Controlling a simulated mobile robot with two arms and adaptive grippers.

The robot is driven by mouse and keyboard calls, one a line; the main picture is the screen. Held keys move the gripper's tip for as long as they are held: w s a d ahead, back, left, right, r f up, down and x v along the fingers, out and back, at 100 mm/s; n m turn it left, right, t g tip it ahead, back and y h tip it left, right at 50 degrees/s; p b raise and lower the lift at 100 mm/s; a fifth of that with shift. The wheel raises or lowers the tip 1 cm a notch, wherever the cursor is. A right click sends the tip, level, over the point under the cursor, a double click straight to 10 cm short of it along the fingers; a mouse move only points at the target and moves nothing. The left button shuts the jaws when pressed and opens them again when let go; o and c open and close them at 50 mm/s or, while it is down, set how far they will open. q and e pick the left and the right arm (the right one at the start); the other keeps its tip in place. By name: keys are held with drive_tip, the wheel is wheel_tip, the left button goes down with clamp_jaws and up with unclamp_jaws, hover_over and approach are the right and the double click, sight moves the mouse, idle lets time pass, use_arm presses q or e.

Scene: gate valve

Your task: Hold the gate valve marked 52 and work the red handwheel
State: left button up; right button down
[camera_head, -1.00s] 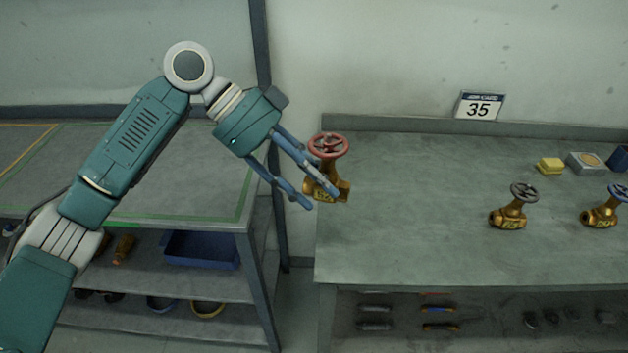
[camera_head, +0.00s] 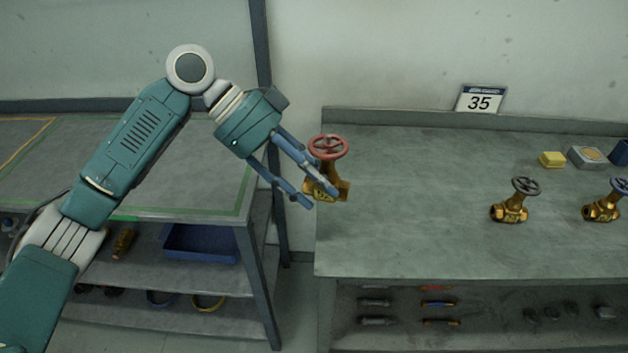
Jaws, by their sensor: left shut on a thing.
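A brass gate valve (camera_head: 341,189) with a red handwheel (camera_head: 328,147) stands upright at the left end of the right-hand workbench. Its yellow marking is partly covered and too small to read. My left gripper (camera_head: 320,197) reaches in from the left and is shut on the valve's body, just below the handwheel. One finger passes across the front of the body and the other is at its left side. Nothing is touching the handwheel's rim from above. My right gripper is not in view.
The right-hand workbench (camera_head: 420,235) also holds a brass valve with a dark handwheel (camera_head: 510,211) and one with a blue handwheel (camera_head: 602,208). A yellow block (camera_head: 552,159) and a grey box (camera_head: 587,157) stand behind them. The bench middle is clear.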

use_arm(q)
wheel_tip(320, 180, down, 13)
drive_tip(key=b, duration=0.5)
drive_tip(key=shift+b, duration=0.35)
idle(5.4)
drive_tip(key=shift+s+a+f+b, duration=0.15)
drive_tip(key=shift+f+b, duration=0.2)
drive_tip(key=shift+f, duration=0.25)
drive_tip(key=shift+w+a+f+b, duration=0.15)
drive_tip(key=shift+f+b, duration=0.2)
drive_tip(key=shift+f, duration=0.2)
